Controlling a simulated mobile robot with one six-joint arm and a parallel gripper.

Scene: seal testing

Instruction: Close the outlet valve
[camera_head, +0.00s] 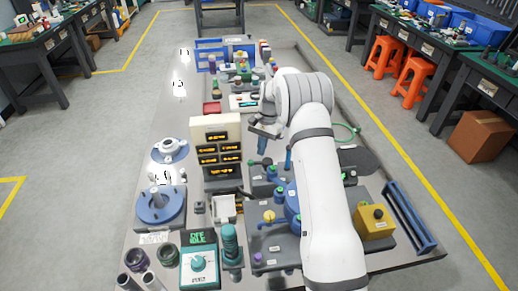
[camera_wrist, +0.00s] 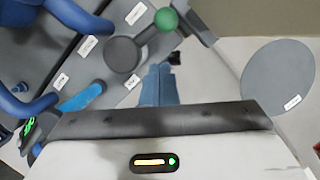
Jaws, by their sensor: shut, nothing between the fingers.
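My gripper (camera_head: 262,147) points down above the valve bench, its blue fingers together and empty. In the wrist view the gripper (camera_wrist: 158,84) shows as two blue fingers side by side. A green ball knob (camera_wrist: 166,20) on a grey arm joins a round grey hub (camera_wrist: 123,54), just above the fingers in that picture. A bright blue lever (camera_wrist: 82,97) lies left of the fingers, apart from them. The labels are too small to read, so I cannot tell which part is the outlet valve or its state. My arm hides part of the bench in the head view.
Blue pipework (camera_wrist: 38,82) stands at left in the wrist view. A grey disc (camera_wrist: 278,77) lies at right. In the head view, a display stack (camera_head: 216,128) stands left of my gripper, and a yellow box (camera_head: 374,226) with a knob is right of my arm.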

